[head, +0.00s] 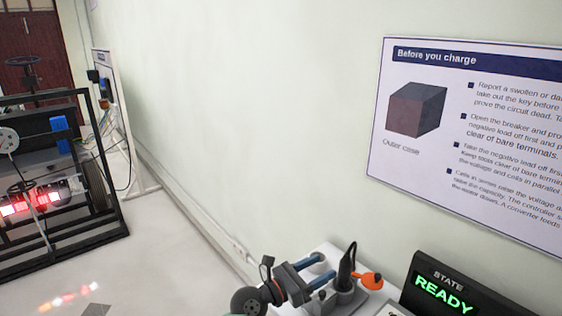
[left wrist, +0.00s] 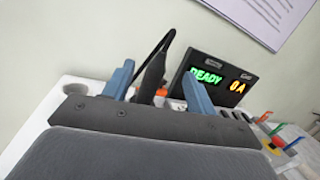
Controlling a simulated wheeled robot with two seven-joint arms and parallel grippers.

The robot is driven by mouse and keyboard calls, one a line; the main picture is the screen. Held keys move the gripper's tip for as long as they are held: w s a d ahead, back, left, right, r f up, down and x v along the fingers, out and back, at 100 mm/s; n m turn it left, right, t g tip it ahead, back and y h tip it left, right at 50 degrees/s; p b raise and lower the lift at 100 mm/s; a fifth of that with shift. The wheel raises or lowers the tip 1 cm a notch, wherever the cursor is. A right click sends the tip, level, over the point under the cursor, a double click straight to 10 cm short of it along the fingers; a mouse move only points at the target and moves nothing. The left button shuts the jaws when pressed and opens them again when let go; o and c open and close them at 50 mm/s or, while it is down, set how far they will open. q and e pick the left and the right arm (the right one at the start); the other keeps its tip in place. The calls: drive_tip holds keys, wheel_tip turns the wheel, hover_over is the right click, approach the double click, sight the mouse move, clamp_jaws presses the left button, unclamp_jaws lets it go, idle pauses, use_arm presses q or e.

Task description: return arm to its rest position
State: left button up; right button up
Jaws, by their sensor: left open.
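My left gripper (head: 328,266) is low in the head view, above a white bench top (head: 382,309), with its two blue fingers apart. In the left wrist view the open fingers (left wrist: 157,78) point at the back of the bench. A black handle with a cable (head: 346,268) stands upright just beyond the fingertips. In the left wrist view this handle (left wrist: 153,72) appears between the fingers, and nothing shows as gripped. I cannot tell whether a finger touches it. My right gripper is in neither view.
An orange knob-like part (head: 371,281) sits beside the handle. A black display (head: 447,287) reads READY, and 0 A in the wrist view. A wall sign (head: 470,140) hangs behind. A black-framed rig (head: 60,180) stands left; floor between is open.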

use_arm(q)
drive_tip(key=a+r+n+t+y, duration=0.3)
drive_tip(key=a+n+t+y, duration=0.95)
drive_tip(key=n, duration=1.05)
drive_tip(key=s+a+f+n+g+y, duration=0.4)
drive_tip(key=s+a+f+n, duration=0.1)
drive_tip(key=a+f+n, duration=0.35)
drive_tip(key=s+a+f+n+g+y, duration=0.35)
drive_tip(key=a+f+n, duration=0.4)
drive_tip(key=a, duration=0.25)
drive_tip(key=s+a+f+n+g+h, duration=0.1)
drive_tip(key=s+f+n+g, duration=0.3)
drive_tip(key=s, duration=0.7)
drive_tip(key=s+a+f+n+g+h, duration=0.1)
drive_tip(key=s+f+n+g+h, duration=0.1)
drive_tip(key=s+f+g, duration=0.65)
drive_tip(key=s+d+f, duration=0.1)
drive_tip(key=s+f, duration=0.1)
drive_tip(key=f, duration=0.9)
drive_tip(key=s+d+f, duration=0.1)
drive_tip(key=s+f, duration=0.2)
drive_tip(key=f, duration=0.9)
drive_tip(key=s+d+f, duration=0.2)
drive_tip(key=f, duration=1)
drive_tip(key=shift+s, duration=0.4)
